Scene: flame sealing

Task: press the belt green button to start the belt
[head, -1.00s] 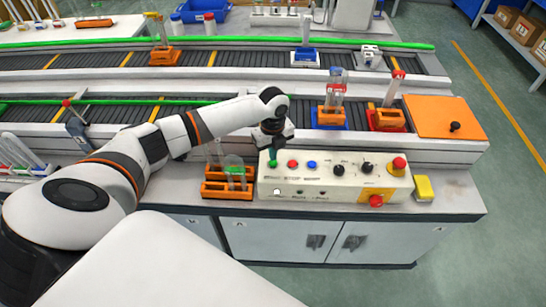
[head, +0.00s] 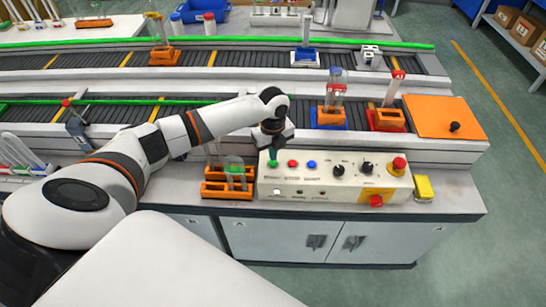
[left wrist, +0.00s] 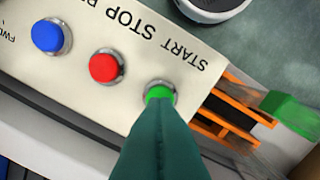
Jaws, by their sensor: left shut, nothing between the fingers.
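The control panel (head: 300,187) is a cream box at the front edge of the bench. Its green START button (left wrist: 159,92) shows in the left wrist view, partly covered from below by my teal fingers. A red STOP button (left wrist: 104,67) and a blue button (left wrist: 47,36) sit beside it. My left gripper (head: 273,152) points down over the panel's left end. It is shut and empty, with its fingertips at the green button (left wrist: 160,108). Whether they touch or press it cannot be told. My right gripper is not in view.
An orange rack (head: 228,190) with tubes stands just left of the panel. Black knobs (head: 338,170) and a red emergency button (head: 399,163) are on the panel's right. Belts with tube racks (head: 387,118) run behind. A yellow box (head: 423,187) lies at the right.

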